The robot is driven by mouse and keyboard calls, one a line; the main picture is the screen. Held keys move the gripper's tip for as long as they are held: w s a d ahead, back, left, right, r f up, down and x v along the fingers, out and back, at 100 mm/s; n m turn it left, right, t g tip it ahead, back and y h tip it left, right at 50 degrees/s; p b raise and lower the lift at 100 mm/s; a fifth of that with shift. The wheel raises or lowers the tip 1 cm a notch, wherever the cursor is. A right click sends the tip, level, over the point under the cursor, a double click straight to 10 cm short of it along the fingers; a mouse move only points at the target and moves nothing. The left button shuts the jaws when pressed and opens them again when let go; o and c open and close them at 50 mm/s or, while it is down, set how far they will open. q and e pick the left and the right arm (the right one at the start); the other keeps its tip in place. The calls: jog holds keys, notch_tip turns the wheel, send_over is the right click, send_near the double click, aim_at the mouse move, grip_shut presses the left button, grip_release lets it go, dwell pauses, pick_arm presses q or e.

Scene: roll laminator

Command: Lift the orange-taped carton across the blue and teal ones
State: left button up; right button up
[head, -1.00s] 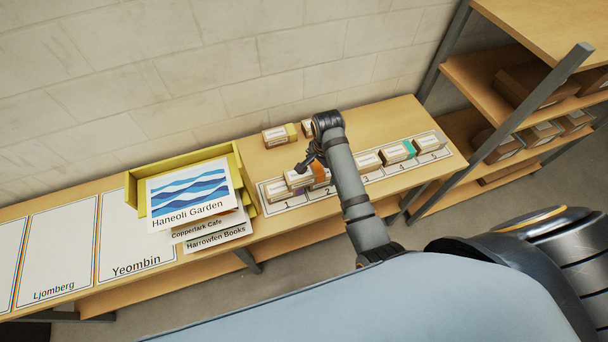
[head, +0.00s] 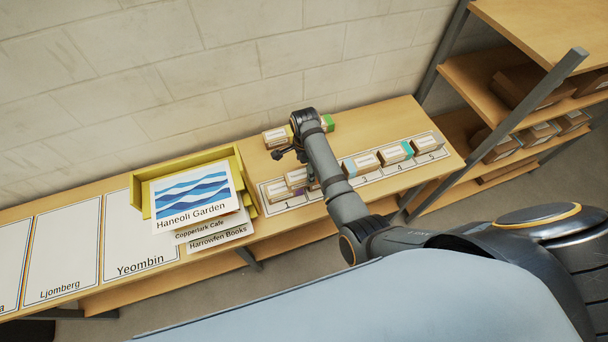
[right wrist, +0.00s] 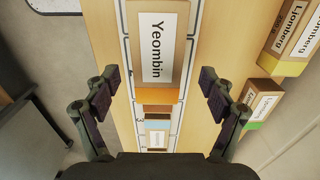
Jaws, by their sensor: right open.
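The orange-taped carton (right wrist: 156,50) lies below my right gripper in the right wrist view, labelled Yeombin, with its orange tape at the lower end. My right gripper (right wrist: 160,92) is open, its fingers apart on either side in the picture, not touching it. The blue-taped carton (right wrist: 157,132) lies just below it in the picture, by mark 3. In the head view my right gripper (head: 290,154) is over the row's left part and my arm hides the orange-taped carton. The blue-taped carton (head: 361,164) and teal-taped carton (head: 394,154) sit to the right.
A purple-taped carton (head: 296,178) is at the row's left end, and another carton (head: 426,144) at slot 5. Yellow-taped (head: 276,137) and green-taped (head: 327,123) cartons stand behind, near the wall. A yellow tray (head: 137,197) with signs is at left; a shelf rack (head: 470,70) at right.

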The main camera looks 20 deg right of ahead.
aim_at(304, 173)
jog(key=shift+s+a+f, duration=0.15)
jog(key=shift+f, duration=0.5)
jog(key=shift+s+a+f, duration=0.1)
jog(key=shift+f, duration=0.5)
jog(key=shift+w+f, duration=0.1)
jog(key=shift+f, duration=0.35)
jog(key=c, duration=1.3)
